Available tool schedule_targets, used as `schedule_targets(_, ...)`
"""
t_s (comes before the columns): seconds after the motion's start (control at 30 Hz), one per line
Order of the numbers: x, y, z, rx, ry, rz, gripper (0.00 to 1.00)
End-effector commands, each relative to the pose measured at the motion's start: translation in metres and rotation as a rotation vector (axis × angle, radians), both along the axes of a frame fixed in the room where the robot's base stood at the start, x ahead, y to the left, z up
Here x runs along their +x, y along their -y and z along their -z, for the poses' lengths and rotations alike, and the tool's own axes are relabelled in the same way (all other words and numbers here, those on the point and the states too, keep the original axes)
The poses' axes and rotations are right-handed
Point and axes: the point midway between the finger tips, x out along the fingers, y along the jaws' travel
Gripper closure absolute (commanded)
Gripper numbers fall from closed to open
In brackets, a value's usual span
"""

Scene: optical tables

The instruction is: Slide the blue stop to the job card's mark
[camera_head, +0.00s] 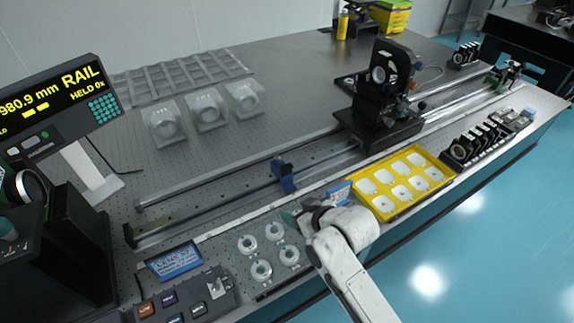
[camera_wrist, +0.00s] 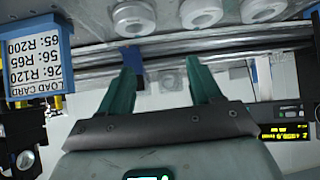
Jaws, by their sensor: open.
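The blue stop (camera_head: 283,176) sits on the long rail (camera_head: 225,188), left of the black optics carriage. My gripper (camera_head: 292,214) is open in front of the rail, nearer the camera than the stop and apart from it. In the wrist view my gripper (camera_wrist: 162,72) shows two green fingers spread with nothing between them. A blue load card (camera_wrist: 38,62) shows upside down in the wrist view, listing 26: R120, 56: R65, 65: R200.
A display (camera_head: 55,105) reads 980.9 mm, RAIL, HELD 0x. Several white ring parts (camera_head: 262,270) lie near my gripper. A yellow tray (camera_head: 403,181) and the black optics carriage (camera_head: 385,110) stand to the right. The rail left of the stop looks clear.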

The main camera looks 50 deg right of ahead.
Motion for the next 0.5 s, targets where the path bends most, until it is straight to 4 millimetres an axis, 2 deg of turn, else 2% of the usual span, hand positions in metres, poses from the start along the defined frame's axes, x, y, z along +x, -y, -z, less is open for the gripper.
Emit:
schedule_targets(0.1, 0.022, 0.029, -0.016, -0.025, 0.127, 0.049, 0.36)
schedule_targets(0.2, 0.034, 0.048, -0.027, -0.043, 0.216, 0.082, 0.36)
schedule_targets(0.3, 0.040, 0.060, -0.033, -0.057, 0.268, 0.102, 0.36)
schedule_targets(0.5, 0.052, 0.066, -0.032, -0.062, 0.288, 0.109, 0.36)
